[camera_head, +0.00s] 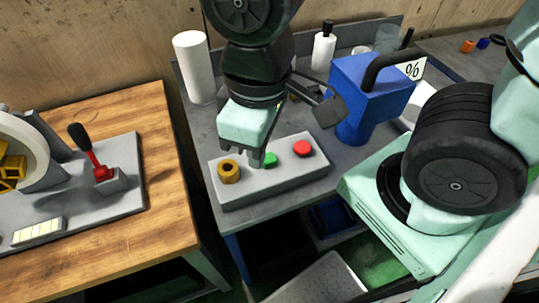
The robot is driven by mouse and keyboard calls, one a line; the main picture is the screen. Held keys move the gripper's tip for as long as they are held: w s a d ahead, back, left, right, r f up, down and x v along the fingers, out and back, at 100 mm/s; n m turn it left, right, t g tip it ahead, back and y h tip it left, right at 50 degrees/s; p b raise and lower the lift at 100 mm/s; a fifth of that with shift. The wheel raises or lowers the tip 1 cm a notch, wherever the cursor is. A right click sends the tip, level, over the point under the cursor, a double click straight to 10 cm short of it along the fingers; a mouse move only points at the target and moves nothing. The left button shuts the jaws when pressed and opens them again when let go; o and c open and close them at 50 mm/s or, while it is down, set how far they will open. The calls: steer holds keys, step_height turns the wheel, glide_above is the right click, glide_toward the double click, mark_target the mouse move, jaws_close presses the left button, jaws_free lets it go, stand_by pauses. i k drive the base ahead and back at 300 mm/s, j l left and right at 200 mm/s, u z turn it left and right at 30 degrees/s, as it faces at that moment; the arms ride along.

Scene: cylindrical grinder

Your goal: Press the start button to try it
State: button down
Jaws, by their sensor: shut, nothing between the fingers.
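A grey control box (285,183) lies on the grey workbench. On its top are a brass-coloured hexagonal knob (229,171) at left, a green button (270,160) in the middle and a red button (302,148) at right. No label shows which one is the start button. My gripper (257,159) points down over the box, with its fingertips at the left edge of the green button. It is shut and empty, and partly covers the green button. I cannot tell whether the fingertips touch it.
A blue box-shaped machine part (367,92) with a black handle stands right of the control box. A white cylinder (193,67) and a white bottle (323,48) stand behind. At left, a wooden table (150,110) carries a red lever (101,172) with a black knob.

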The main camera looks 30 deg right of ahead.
mark_target(271, 161)
steer(key=k+j+z, duration=0.2)
steer(key=j+z, duration=0.15)
steer(key=j, duration=0.2)
steer(key=k+j+z, duration=0.3)
steer(key=j, duration=0.15)
steer(key=k+j+z, duration=0.35)
steer(key=i+j, duration=0.05)
steer(key=j, duration=0.05)
